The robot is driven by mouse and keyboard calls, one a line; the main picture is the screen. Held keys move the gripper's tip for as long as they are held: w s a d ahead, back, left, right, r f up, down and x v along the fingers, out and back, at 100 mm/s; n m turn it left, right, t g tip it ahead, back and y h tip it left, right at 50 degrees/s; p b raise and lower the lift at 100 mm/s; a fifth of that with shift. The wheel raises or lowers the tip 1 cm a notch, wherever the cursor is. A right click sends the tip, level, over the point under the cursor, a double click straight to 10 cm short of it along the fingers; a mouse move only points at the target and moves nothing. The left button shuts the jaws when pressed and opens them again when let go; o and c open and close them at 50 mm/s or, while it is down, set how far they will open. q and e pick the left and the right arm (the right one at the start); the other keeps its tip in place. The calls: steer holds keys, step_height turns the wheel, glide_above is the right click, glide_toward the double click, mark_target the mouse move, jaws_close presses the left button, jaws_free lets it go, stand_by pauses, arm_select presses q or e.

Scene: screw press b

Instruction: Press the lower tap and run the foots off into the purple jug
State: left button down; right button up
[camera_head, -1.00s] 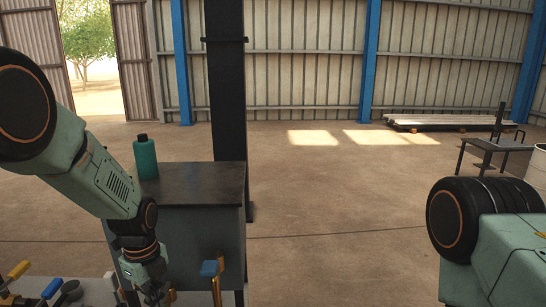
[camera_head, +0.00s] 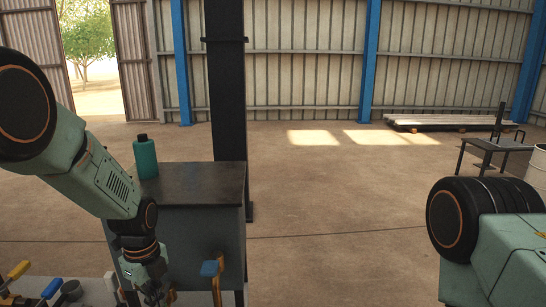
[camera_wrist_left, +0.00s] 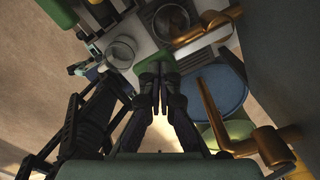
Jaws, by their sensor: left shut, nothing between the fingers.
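A brass fitting with a blue handle (camera_head: 211,267) stands upright in front of the dark cabinet, just right of my left gripper. The left wrist view shows brass taps or pipes, one at the upper right (camera_wrist_left: 205,28) and a bent one at the right (camera_wrist_left: 237,142); I cannot tell which is the lower tap. My left gripper (camera_wrist_left: 160,105) is shut and empty, its fingertips pointing down among these fittings. I cannot tell whether it touches anything. In the head view its fingers are at the bottom edge, largely cut off. I see no clearly purple jug. My right gripper is out of view.
A dark cabinet (camera_head: 200,182) with a teal bottle (camera_head: 145,157) on top stands before a black post (camera_head: 226,80). Yellow- and blue-handled items lie at the lower left. A blue round thing (camera_wrist_left: 220,92) is right of the fingers.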

arm_select(q)
step_height(320, 180, up, 8)
steer(key=p, duration=0.7)
